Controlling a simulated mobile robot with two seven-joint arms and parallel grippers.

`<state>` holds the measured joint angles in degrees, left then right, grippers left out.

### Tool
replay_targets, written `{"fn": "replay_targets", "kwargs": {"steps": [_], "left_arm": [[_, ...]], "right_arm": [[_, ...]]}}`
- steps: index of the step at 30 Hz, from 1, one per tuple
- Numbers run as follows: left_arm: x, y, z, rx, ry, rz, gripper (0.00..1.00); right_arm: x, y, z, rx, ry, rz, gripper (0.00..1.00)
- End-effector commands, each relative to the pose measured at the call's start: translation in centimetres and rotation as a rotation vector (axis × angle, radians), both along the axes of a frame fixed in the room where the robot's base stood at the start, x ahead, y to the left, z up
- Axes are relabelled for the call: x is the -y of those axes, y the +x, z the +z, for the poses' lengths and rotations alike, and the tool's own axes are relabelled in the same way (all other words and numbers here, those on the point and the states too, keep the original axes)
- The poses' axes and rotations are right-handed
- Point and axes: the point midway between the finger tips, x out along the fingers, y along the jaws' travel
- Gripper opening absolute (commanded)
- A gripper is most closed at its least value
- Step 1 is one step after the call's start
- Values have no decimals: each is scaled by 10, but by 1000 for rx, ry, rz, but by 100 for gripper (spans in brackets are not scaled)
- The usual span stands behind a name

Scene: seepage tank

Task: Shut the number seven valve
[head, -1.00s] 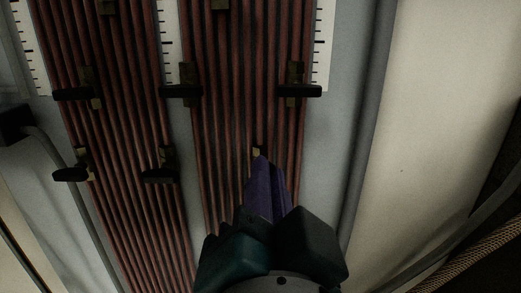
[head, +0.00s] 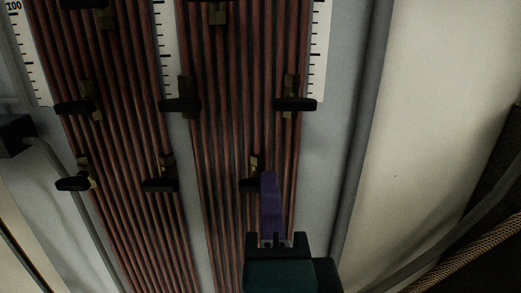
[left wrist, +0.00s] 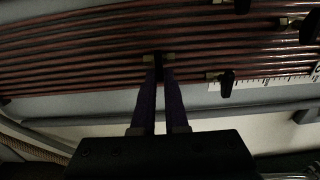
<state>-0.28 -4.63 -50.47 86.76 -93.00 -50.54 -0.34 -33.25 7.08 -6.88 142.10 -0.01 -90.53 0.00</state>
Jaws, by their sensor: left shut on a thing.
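The valve at my left gripper has a brass body (head: 255,163) and a black handle (head: 249,184), on the reddish tubes right of centre in the head view. No number is readable on it, so I cannot tell if it is number seven. My left gripper (head: 268,177), with purple fingers, is shut on this handle and covers its right part. The handle's visible left part lies crosswise to the tubes. In the left wrist view the fingertips (left wrist: 159,62) close around the dark handle by the brass body. My right gripper is not in view.
Several similar valves sit on the tubes, including one just left (head: 161,184) and one above right (head: 294,104), with black handles crosswise. White scales (head: 318,55) run between tube bundles. A smooth grey panel and a pale wall (head: 430,120) lie to the right.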

Motion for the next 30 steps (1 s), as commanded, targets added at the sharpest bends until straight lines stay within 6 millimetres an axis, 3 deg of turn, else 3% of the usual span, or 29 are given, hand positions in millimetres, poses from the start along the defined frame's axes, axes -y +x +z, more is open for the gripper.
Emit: {"fn": "replay_targets", "kwargs": {"steps": [9,30], "left_arm": [[-1,0,-2,-1,108,1,0],[-1,0,-5,-6,125,0,0]], "right_arm": [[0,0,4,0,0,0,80],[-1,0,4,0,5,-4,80]]}}
